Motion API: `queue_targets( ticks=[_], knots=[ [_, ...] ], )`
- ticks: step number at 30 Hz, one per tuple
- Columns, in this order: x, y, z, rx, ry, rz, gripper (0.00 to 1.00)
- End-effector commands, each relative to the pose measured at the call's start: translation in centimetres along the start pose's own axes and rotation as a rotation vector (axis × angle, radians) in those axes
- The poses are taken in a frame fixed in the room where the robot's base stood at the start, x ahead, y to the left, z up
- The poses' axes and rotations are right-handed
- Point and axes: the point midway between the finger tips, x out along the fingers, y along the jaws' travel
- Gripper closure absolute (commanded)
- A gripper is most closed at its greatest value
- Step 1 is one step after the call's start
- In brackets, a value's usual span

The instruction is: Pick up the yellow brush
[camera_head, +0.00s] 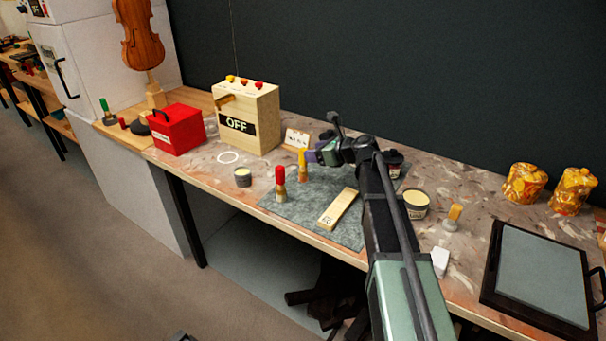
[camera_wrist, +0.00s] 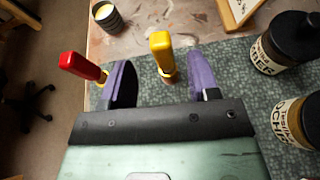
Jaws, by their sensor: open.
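The yellow brush (camera_head: 303,160) stands upright, handle up, near the back left of the grey mat (camera_head: 290,210). In the wrist view its yellow handle (camera_wrist: 161,45) shows between the two purple fingers of my gripper (camera_wrist: 161,62). The fingers are open, with a visible gap on each side of the brush. In the head view my gripper (camera_head: 316,155) is right beside the brush handle.
A red brush (camera_head: 281,178) stands close by, just outside the left finger in the wrist view (camera_wrist: 80,66). A wooden block (camera_head: 338,209) lies on the mat. Dark jars (camera_wrist: 290,40) stand to the right. A small tin (camera_head: 243,177) and an OFF box (camera_head: 247,118) are left.

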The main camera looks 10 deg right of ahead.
Motion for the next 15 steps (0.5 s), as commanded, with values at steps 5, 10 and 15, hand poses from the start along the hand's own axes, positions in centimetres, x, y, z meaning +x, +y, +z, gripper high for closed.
queue_targets(
  ticks=[5,10,15],
  knots=[
    [0.8,-0.1,-0.1,-0.001,0.000,-0.001,0.45],
    [3.9,-0.3,-0.7,-0.002,0.001,0.001,0.45],
    [5.6,-0.2,-0.3,-0.001,0.001,0.000,0.45]
  ],
)
